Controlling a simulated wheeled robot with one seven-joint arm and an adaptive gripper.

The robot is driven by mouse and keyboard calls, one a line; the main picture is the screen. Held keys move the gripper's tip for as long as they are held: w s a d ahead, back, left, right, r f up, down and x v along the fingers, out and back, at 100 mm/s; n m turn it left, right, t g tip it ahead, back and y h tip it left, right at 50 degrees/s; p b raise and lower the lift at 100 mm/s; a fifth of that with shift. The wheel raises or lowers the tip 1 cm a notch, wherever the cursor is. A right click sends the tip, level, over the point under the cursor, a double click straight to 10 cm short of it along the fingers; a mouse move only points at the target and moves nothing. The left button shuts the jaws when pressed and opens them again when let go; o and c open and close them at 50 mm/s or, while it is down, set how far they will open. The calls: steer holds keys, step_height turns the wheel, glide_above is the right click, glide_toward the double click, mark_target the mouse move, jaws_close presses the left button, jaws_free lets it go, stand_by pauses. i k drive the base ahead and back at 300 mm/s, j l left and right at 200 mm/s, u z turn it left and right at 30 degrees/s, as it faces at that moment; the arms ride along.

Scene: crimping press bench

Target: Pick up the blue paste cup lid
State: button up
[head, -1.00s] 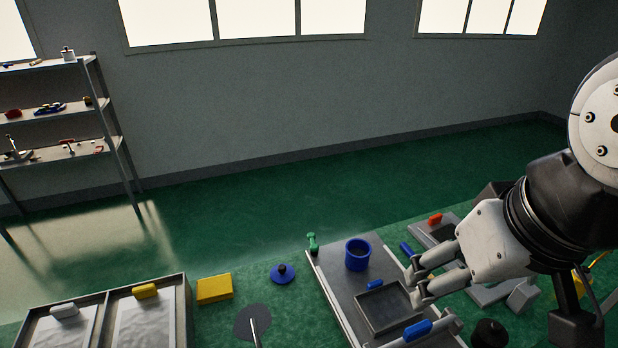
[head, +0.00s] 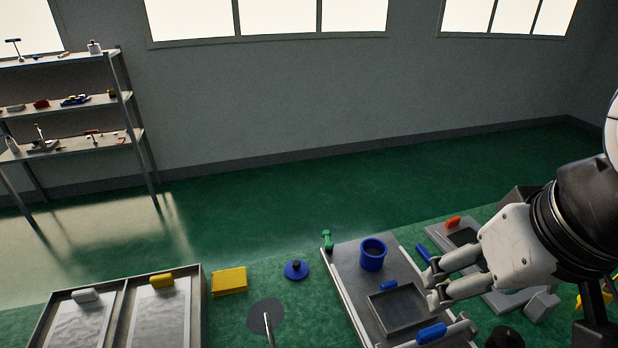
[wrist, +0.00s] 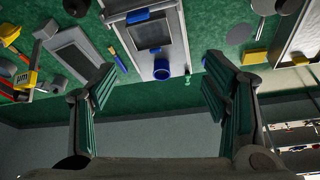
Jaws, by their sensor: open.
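The blue paste cup lid (head: 296,271), a flat disc with a dark knob, lies on the green bench top, left of the grey fixture plate. An open blue cup (head: 373,254) stands upright on that plate. My gripper (head: 436,288) is over the right side of the plate, well to the right of the lid and apart from it. In the wrist view my gripper (wrist: 157,88) has its fingers wide apart with nothing between them. The cup (wrist: 161,69) shows beyond the gap there; a small blue bit near the right finger may be the lid, mostly hidden.
The plate (head: 350,284) carries a shallow grey tray (head: 400,310) with blue handles. A green piece (head: 327,240) stands at its far left corner. Left of the lid are a yellow block (head: 229,281), a dark disc (head: 265,316) and a two-part bin (head: 203,300). Bench around the lid is clear.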

mark_target(296, 269)
steer(key=i+l+u, duration=0.2)
steer(key=l, duration=0.15)
steer(key=i+l+u, duration=0.2)
steer(key=l, duration=0.15)
steer(key=i+l+u, duration=0.15)
steer(key=l, duration=0.25)
